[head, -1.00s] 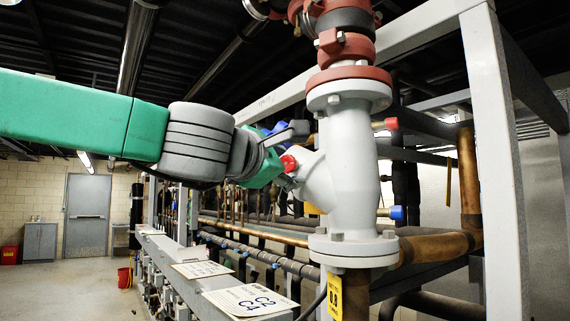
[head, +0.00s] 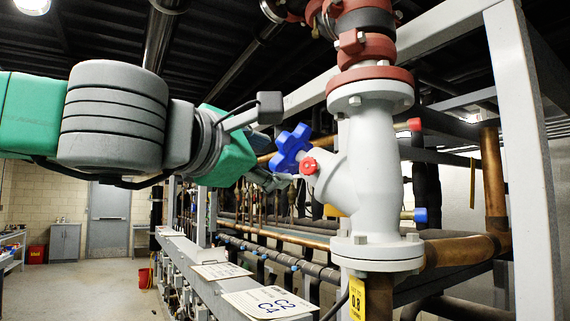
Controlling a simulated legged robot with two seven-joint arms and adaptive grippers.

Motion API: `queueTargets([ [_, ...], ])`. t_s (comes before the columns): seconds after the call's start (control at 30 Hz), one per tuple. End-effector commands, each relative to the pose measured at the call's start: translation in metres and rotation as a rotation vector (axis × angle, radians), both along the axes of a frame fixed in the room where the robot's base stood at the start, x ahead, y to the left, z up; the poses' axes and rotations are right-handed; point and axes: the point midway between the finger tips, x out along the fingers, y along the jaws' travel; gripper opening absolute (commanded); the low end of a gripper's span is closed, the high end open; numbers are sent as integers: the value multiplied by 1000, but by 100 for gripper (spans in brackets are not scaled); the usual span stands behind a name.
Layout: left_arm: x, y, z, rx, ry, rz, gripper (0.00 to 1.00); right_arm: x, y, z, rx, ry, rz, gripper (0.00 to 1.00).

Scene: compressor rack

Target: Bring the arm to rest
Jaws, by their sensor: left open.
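My left arm comes in from the left. Its green and grey left gripper (head: 268,145) is open and empty, one finger high and one low. It is just left of a blue handwheel (head: 291,150) on the side of a white valve body (head: 370,170). A small red cap (head: 309,166) sits beside the handwheel. The picture does not show clearly how far the fingers are from the wheel in depth. My right gripper is not in view.
Pipes and a rack rail with paper labels (head: 268,303) run below. Open floor (head: 90,295) lies at the lower left, with a red bucket (head: 145,277).

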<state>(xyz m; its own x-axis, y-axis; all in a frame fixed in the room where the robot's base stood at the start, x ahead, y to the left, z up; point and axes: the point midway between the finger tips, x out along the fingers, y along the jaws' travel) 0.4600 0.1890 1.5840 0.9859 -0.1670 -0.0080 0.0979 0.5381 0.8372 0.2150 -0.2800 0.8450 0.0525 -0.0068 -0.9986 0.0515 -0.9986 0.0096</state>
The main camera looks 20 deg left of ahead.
Motion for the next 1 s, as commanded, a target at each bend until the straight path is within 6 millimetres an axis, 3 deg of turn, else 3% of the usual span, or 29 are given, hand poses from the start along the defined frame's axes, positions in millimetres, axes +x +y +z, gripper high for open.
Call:
queueTargets([
  [0.2, -7, 1, 0, 3, -1, 1, 50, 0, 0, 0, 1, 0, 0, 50],
  [0.67, -3, 1, -6, 13, 6, 2, 50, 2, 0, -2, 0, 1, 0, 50],
  [0.77, 11, -3, -35, 70, 36, 4, 50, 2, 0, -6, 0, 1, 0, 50],
  [0.83, 28, -7, -72, 145, 71, 3, 50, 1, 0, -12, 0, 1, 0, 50],
  [1.0, 67, -16, -196, 396, 182, -27, 50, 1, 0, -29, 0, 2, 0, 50],
])
